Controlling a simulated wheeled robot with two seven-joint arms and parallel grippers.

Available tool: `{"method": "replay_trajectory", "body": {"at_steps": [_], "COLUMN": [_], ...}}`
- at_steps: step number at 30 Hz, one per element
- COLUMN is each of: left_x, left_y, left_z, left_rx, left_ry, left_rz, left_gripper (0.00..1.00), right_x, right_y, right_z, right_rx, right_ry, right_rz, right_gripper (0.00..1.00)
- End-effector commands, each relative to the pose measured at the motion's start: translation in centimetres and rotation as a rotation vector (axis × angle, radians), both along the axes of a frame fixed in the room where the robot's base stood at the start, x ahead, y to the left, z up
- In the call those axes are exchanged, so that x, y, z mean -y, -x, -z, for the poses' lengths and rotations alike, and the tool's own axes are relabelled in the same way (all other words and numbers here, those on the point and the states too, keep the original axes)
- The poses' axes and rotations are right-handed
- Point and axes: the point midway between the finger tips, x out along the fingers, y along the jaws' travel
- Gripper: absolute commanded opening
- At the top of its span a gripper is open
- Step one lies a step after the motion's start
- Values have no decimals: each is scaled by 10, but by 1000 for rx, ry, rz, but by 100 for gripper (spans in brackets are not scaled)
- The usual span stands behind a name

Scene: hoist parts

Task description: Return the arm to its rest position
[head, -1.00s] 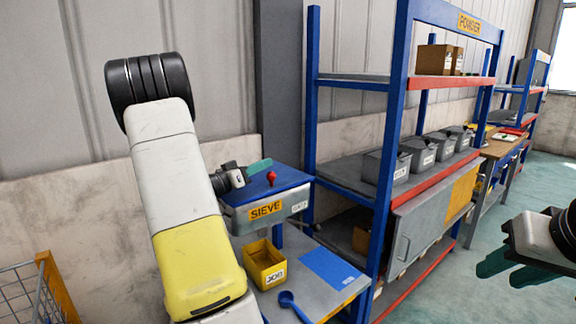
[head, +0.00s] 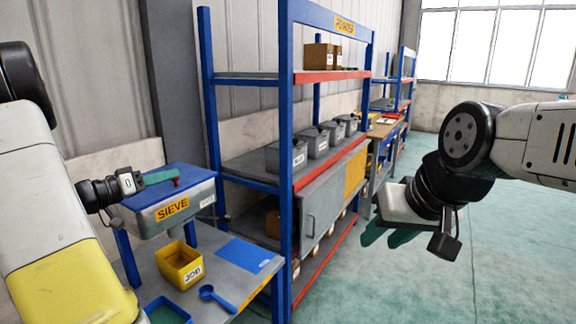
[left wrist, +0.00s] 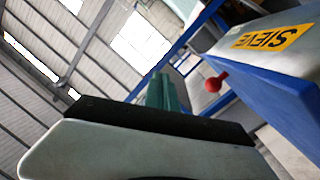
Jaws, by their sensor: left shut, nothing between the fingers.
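My left arm comes in from the left in the head view. My left gripper (head: 160,178) has teal fingers closed together with nothing between them. In the head view it lies in front of the top of the blue and grey sieve box (head: 172,210), its tips overlapping the red knob (head: 175,182). In the left wrist view the closed fingers (left wrist: 163,92) point away, with the red knob (left wrist: 217,82) to their right and apart from them. My right gripper (head: 386,234) hangs at the right over open floor, its two teal fingers apart and empty.
Below the sieve, a bench holds a yellow bin (head: 181,266), a blue scoop (head: 217,297), a blue mat (head: 245,254) and a blue tray (head: 166,312). A blue shelf rack (head: 287,150) with grey bins stands right of it. The floor at right is clear.

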Motion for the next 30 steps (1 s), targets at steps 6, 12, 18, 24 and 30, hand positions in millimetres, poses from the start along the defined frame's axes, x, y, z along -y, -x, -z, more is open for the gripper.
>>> {"method": "replay_trajectory", "body": {"at_steps": [6, 12, 18, 24, 30], "left_x": [157, 223, 226, 213, 209], "left_y": [66, 157, 218, 238, 240], "left_z": [-12, 3, 11, 5, 1], "left_rx": [-435, -771, -855, -778, -745], "left_ry": [-110, -358, -579, -640, -641], "left_rz": [292, 280, 52, -145, -204], "left_gripper": [0, 0, 0, 0, 0], "right_x": [0, 0, 0, 0, 0], "right_y": [0, 0, 0, 0, 0], "right_z": [0, 0, 0, 0, 0], "right_rx": [0, 0, 0, 0, 0], "right_ry": [0, 0, 0, 0, 0], "right_rz": [0, 0, 0, 0, 0], "right_gripper": [37, 37, 37, 37, 37]}}
